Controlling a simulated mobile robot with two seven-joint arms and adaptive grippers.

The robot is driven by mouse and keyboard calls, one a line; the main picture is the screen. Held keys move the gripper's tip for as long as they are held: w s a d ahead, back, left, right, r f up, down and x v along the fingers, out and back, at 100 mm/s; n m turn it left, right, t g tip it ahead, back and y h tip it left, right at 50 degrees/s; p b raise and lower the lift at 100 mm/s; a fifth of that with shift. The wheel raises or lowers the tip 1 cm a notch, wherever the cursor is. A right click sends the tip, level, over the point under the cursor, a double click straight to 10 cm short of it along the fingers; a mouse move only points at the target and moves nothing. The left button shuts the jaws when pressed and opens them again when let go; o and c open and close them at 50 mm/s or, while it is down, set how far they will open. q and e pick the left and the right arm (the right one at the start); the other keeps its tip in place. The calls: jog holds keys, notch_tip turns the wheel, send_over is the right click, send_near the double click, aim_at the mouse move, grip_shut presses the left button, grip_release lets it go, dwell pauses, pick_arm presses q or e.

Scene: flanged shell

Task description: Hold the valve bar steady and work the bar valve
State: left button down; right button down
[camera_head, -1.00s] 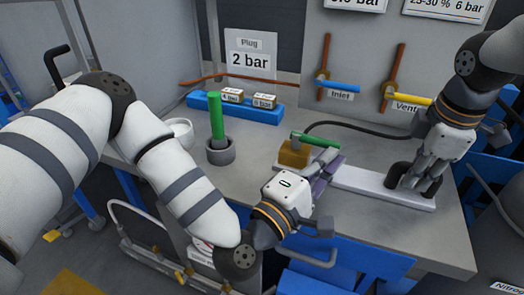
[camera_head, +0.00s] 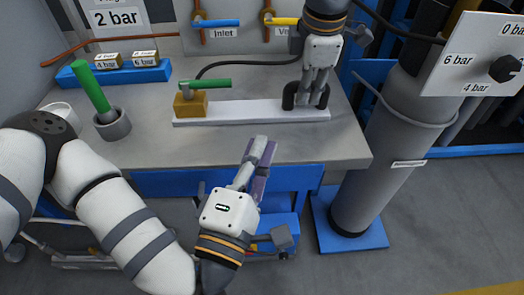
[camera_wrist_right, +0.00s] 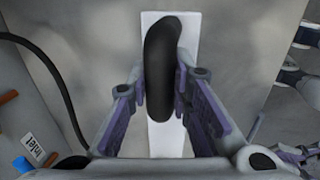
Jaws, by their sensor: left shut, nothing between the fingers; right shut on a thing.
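The valve bar (camera_head: 250,113) is a long white bar lying on the grey bench. At its left end a brass valve block (camera_head: 190,103) carries a green lever (camera_head: 210,85), which points right, roughly along the bar. My right gripper (camera_head: 307,92) is shut on the black grip (camera_head: 321,96) at the bar's right end. In the right wrist view the grip (camera_wrist_right: 163,65) stands between the fingers. My left gripper (camera_head: 258,152) is shut and empty, near the bench's front edge, in front of and apart from the bar.
A green rod (camera_head: 92,90) leans in a grey cup (camera_head: 112,125) at the left. A blue rack (camera_head: 75,75) of brass blocks stands behind it. Inlet (camera_head: 215,22) and vent valves are on the back panel. A grey cylinder (camera_head: 385,150) stands right of the bench.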

pick_arm(q)
jog(key=shift+s+d, duration=0.35)
pick_arm(e)
jog(key=c, duration=1.4)
grip_release()
jog(key=shift+o, duration=0.2)
jog(key=shift+r, duration=0.1)
